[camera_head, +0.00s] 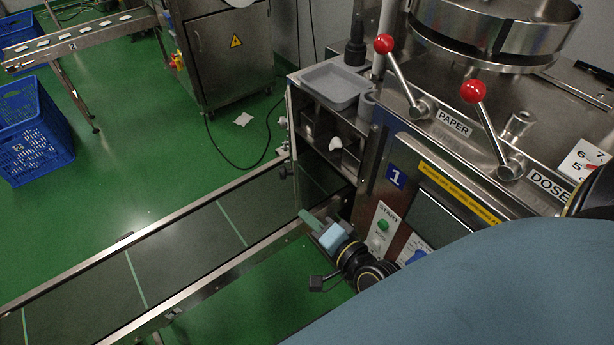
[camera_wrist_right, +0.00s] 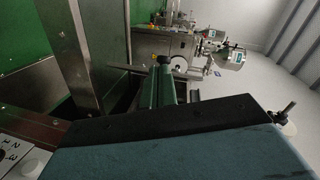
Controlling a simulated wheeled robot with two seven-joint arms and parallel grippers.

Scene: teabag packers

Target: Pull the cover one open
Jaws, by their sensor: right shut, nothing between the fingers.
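The packing machine has a blue "1" label (camera_head: 395,177) on its brown front. A dark, see-through panel (camera_head: 318,186) at its lower left, by the end of the conveyor, may be cover one; I cannot be sure. My right gripper (camera_head: 306,217) is shut and empty, its green fingertips just in front of this panel, above the conveyor's near rail. I cannot tell whether they touch anything. In the right wrist view the green fingers (camera_wrist_right: 164,80) are together, with a tall grey panel (camera_wrist_right: 85,55) to their left. My left gripper is out of view.
The dark conveyor (camera_head: 190,240) runs to the lower left. START controls (camera_head: 383,225) are close to my right wrist. Two red-knobbed levers (camera_head: 384,44) (camera_head: 474,91) and a grey tray (camera_head: 335,85) are on top. Blue crates (camera_head: 35,130) stand far left on open green floor.

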